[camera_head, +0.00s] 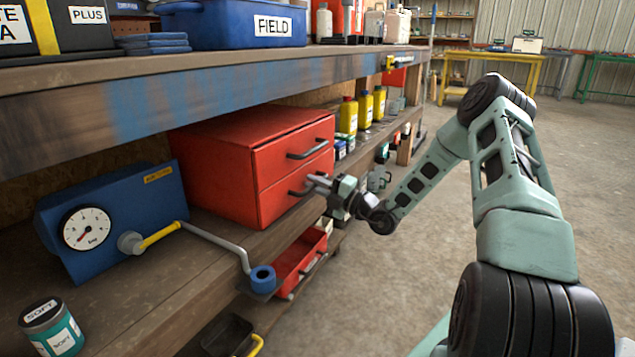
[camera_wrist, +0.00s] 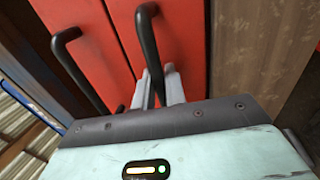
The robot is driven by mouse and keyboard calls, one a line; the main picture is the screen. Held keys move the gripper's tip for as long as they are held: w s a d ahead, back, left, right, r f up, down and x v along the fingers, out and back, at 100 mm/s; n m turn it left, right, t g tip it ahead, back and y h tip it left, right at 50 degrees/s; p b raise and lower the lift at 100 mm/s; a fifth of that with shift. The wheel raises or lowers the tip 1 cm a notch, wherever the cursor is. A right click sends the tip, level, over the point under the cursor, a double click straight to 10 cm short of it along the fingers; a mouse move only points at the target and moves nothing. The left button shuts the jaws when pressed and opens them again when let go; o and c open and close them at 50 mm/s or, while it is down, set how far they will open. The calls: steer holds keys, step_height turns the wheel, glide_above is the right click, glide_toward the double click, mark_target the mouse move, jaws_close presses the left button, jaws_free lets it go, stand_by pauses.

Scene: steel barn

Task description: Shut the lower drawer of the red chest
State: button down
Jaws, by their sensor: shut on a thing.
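The red chest (camera_head: 215,165) stands on the shelf under the workbench, its two drawer fronts facing right. The lower drawer (camera_head: 275,206) looks about flush with the upper drawer (camera_head: 272,163); a small gap would be hard to see. My gripper (camera_head: 314,184) is at the lower drawer's dark bar handle (camera_head: 297,191), its fingers partly hiding one end. In the wrist view, the pale fingers (camera_wrist: 160,84) are shut on the end of that handle (camera_wrist: 147,40), in front of the lower drawer (camera_wrist: 183,40). The upper handle (camera_wrist: 70,62) is free, to the left.
A blue gauge box (camera_head: 115,220) with a bent grey pipe stands left of the chest. Yellow bottles (camera_head: 348,115) stand beyond it. An open red bin (camera_head: 300,262) sits below the shelf edge. The bench top (camera_head: 200,90) overhangs the chest.

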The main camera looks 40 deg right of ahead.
steer(key=shift+w, duration=0.15)
steer(key=c, duration=1.8)
jaws_free()
steer(key=p+v, duration=0.6)
steer(key=v, duration=1.1)
steer(key=shift+s+d+f, duration=0.1)
steer(key=shift+s, duration=0.15)
